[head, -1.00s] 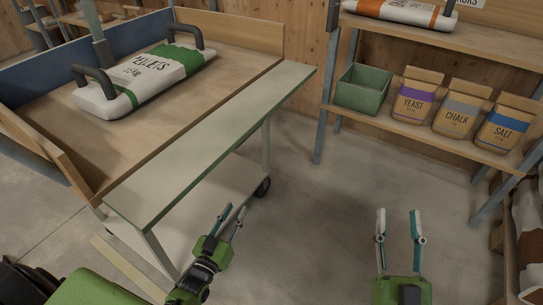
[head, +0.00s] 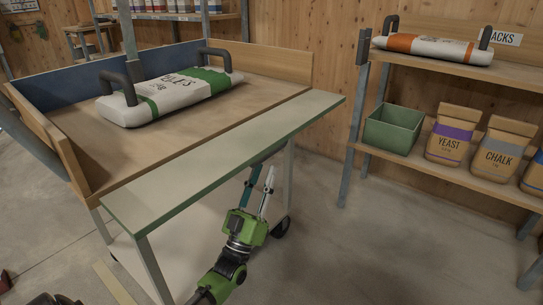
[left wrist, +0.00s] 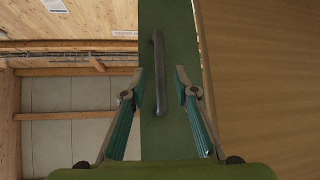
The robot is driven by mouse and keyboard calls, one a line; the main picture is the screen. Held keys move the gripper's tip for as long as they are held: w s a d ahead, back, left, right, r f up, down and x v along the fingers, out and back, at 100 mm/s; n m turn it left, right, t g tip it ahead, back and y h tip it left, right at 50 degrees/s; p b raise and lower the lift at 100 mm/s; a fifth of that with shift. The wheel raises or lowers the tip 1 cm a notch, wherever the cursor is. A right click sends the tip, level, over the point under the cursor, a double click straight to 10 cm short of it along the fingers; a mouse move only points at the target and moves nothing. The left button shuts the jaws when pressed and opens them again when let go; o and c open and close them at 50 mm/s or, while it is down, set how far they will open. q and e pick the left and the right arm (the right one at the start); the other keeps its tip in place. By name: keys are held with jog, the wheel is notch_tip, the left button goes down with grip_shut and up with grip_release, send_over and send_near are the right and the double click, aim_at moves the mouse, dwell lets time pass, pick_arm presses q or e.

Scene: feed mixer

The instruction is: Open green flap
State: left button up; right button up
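The green flap (head: 225,160) lies level along the front edge of the wooden cart bed. Its green underside (left wrist: 175,20) shows in the left wrist view, with a dark bar handle (left wrist: 158,70) on it. My left gripper (head: 264,178) is below the flap and points up at it; the flap's edge hides part of the view around its fingertips. In the left wrist view, its two fingers (left wrist: 160,90) are open, one on each side of the handle, with gaps on both sides. My right gripper is not in view.
A white and green pellets sack (head: 170,93) with dark handles lies on the cart bed (head: 110,155). A shelf at right holds a green bin (head: 393,128), a yeast bag (head: 452,135) and a chalk bag (head: 503,150). The floor (head: 340,250) between cart and shelf is clear.

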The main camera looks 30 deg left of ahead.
aim_at(269, 157)
pick_arm(q)
jog(key=x, duration=0.6)
jog(key=shift+w+b, duration=0.15)
jog(key=shift+b, duration=0.25)
jog(key=shift+c, duration=0.4)
grip_shut()
